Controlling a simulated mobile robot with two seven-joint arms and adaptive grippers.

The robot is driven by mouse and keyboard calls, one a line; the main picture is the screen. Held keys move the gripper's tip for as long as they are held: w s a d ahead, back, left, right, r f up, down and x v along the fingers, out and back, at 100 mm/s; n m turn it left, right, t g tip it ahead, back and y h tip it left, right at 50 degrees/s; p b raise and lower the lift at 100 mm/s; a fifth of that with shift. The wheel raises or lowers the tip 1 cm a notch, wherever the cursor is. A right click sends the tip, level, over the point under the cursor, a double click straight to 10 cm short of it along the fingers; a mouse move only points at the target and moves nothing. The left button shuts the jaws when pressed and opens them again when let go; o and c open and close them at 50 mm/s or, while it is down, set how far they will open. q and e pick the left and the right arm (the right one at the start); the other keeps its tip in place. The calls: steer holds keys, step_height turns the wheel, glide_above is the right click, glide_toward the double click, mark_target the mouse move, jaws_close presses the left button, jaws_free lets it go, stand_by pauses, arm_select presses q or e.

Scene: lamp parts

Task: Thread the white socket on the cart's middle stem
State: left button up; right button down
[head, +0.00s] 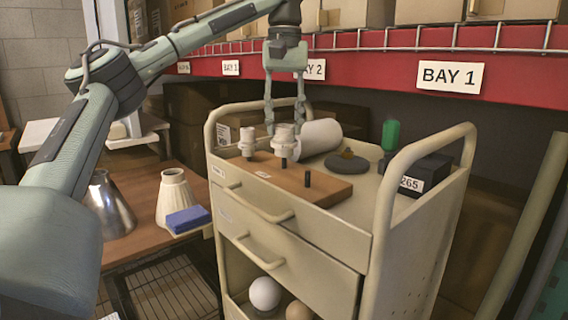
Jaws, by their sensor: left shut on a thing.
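The cart (340,235) carries a brown wooden board (325,190) on its top. One white socket (284,140) is between the fingers of my left gripper (284,127), which is shut on it from above. It is upright at the middle stem (284,163), whose dark lower part shows just beneath it; I cannot tell how far the stem is inside. Another white socket (247,141) stands upright at the board's left stem, which is mostly hidden. The right stem (307,178) is short, dark and bare. My right gripper is out of view.
Behind the board are a white cylinder (321,135), a dark round base (347,164), a green-topped bottle (390,135) and a black box (428,172). Cart handles (412,155) rise at both ends. A side table (140,235) holds shades and a blue block (188,219).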

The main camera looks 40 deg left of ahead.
arm_select(q)
steer(key=shift+f, duration=0.65)
stand_by(1.1)
steer(key=o, duration=0.5)
steer(key=shift+c, duration=0.2)
jaws_close()
steer(key=shift+s+f, duration=0.1)
steer(key=shift+f, duration=0.05)
steer(key=m, duration=0.7)
steer(key=shift+s+f, duration=0.1)
steer(key=shift+f, duration=0.05)
